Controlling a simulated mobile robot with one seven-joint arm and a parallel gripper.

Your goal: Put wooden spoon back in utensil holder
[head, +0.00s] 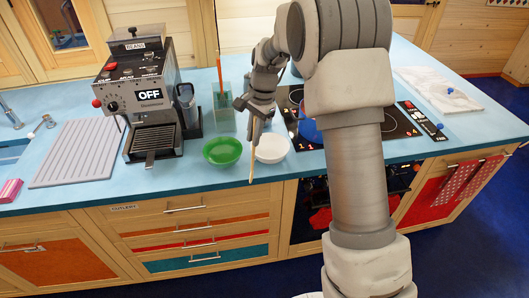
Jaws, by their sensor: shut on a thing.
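My gripper (256,124) is shut on the wooden spoon (252,164) above the front of the blue counter. The spoon hangs down from the fingers as a thin, light stick, its lower end near the counter's front edge. Its upper part is hidden by the gripper. The utensil holder (224,119) looks like a greenish, see-through container. It stands behind and to the left of my gripper, with one long brown utensil (218,68) upright in it.
A green bowl (222,151) and a white bowl (271,148) stand near the spoon. A coffee machine (146,95) stands left of the holder. A stove with a blue pot (308,127) is at right, partly behind my arm. A grey drying mat (78,152) lies far left.

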